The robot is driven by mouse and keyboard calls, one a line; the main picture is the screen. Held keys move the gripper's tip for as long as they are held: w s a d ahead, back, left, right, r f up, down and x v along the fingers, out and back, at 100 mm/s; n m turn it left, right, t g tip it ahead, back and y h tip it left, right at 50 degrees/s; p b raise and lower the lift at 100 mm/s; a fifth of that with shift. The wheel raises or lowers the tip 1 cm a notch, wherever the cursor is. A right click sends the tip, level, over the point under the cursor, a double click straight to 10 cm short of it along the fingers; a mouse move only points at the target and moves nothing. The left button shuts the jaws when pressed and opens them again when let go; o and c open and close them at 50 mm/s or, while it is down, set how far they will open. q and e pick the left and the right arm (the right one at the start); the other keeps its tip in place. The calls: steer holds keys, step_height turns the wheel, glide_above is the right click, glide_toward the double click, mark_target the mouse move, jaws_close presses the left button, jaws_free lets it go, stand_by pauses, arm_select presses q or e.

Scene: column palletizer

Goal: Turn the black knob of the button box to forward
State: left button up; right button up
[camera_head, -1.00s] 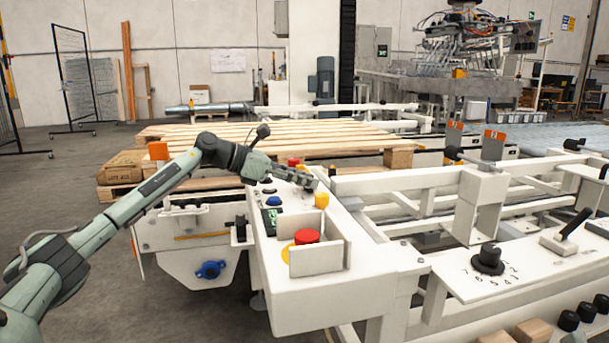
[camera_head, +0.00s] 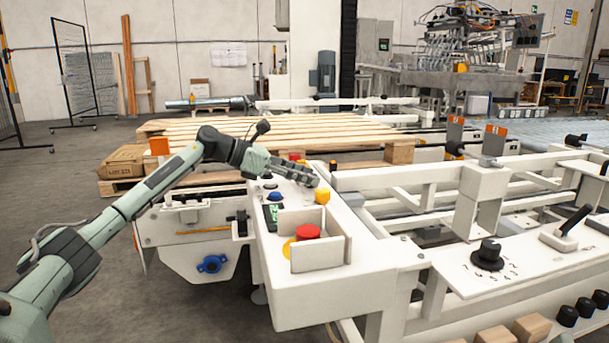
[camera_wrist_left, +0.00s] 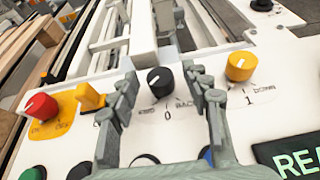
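The white button box (camera_head: 310,305) stands in the middle of the head view. My left gripper (camera_head: 308,172) is over its far part, with the fingers pointing right. In the left wrist view the black knob (camera_wrist_left: 160,81) sits on the white panel, above a "0" and between forward and back labels. Its white mark points down and to the left. My left gripper (camera_wrist_left: 163,88) is open, with fingers on either side of the knob and visible gaps to it. I cannot pick out this knob in the head view, where the gripper covers that area. My right gripper is not in view.
A yellow knob (camera_wrist_left: 240,66) is right of the fingers; a red and yellow switch (camera_wrist_left: 42,108) is left. A red emergency button (camera_head: 307,231) stands behind a white guard. Another black knob (camera_head: 488,256) is on a separate panel at right. Wooden pallets (camera_head: 280,133) lie behind.

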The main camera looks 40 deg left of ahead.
arm_select(q)
steer(key=v, duration=1.2)
stand_by(0.4)
